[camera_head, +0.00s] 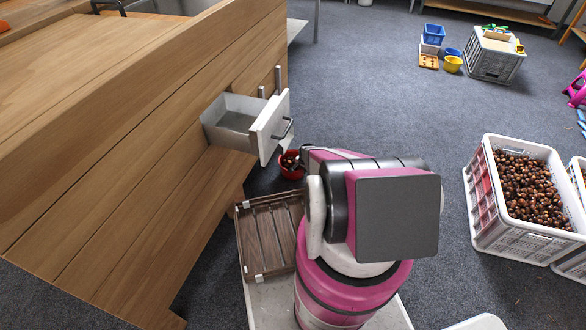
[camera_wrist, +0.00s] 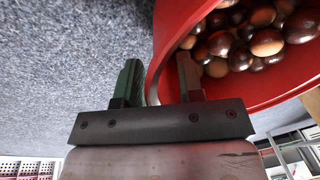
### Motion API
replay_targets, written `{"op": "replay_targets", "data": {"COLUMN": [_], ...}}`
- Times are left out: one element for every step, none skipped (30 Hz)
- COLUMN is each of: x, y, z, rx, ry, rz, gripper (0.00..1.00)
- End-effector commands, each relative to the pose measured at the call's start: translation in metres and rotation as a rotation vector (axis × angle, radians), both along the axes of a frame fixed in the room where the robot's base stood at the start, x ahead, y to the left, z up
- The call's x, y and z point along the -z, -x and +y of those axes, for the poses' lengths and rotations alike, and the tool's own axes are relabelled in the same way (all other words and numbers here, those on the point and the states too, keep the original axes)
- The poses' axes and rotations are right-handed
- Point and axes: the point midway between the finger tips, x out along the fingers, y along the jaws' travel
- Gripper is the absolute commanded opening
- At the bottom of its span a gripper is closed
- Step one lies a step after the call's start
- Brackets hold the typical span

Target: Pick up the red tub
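The red tub (camera_head: 283,171) stands beside the wooden counter, below the open drawer, and holds brown chestnuts. My arm hides its right part in the head view. In the wrist view the red tub (camera_wrist: 172,28) fills the upper right, with glossy chestnuts inside. My gripper (camera_wrist: 158,80) is at the tub's wall. Its green left finger is outside the wall and its right finger is inside, over the rim. The fingers are apart, with a gap still showing around the wall. My gripper's fingertips are hidden by my arm in the head view.
An open drawer (camera_head: 266,132) juts from the wooden counter (camera_head: 120,150) just above the tub. A slatted wooden crate (camera_head: 248,243) is close in front. A white crate of chestnuts (camera_head: 480,200) stands right. A grey crate (camera_head: 492,63) and small bins stand far back. Carpet between is clear.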

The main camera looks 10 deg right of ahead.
Motion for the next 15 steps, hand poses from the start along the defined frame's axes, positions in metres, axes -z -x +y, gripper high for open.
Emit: {"op": "replay_targets", "data": {"x": [0.0053, 0.0063, 0.0067, 0.0066, 0.0063, 0.0061, 0.006, 0.0059, 0.0059, 0.0059, 0.0059, 0.0059, 0.0059, 0.006, 0.006], "y": [-0.0021, -0.0021, -0.0019, -0.0016, -0.0015, -0.0013, -0.0013, -0.0012, -0.0012, -0.0012, -0.0012, -0.0012, -0.0012, -0.0012, -0.0011], "z": [-0.0001, -0.0001, 0.0, 0.0001, 0.0001, 0.0001, 0.0001, 0.0002, 0.0002, 0.0002, 0.0002, 0.0002, 0.0002, 0.0002, 0.0001], "rx": [0.0, 0.0, 0.0, 0.0, 0.0, 0.0, 0.0, 0.0, 0.0, 0.0, 0.0, 0.0, 0.0, 0.0, 0.0], "ry": [0.0, -0.001, 0.0, 0.0, 0.0, 0.0, 0.0, 0.0, 0.0, 0.0, 0.0, 0.0, -0.001, 0.0, 0.0], "rz": [0.0, -0.001, -0.001, -0.001, -0.001, -0.001, -0.001, -0.001, -0.001, -0.001, -0.001, -0.001, -0.001, 0.0, 0.0], "gripper": [0.35, 0.35, 0.35, 0.35, 0.35, 0.35, 0.35, 0.35, 0.25, 0.15, 0.05, 0.0, 0.0, 0.0, 0.0]}}
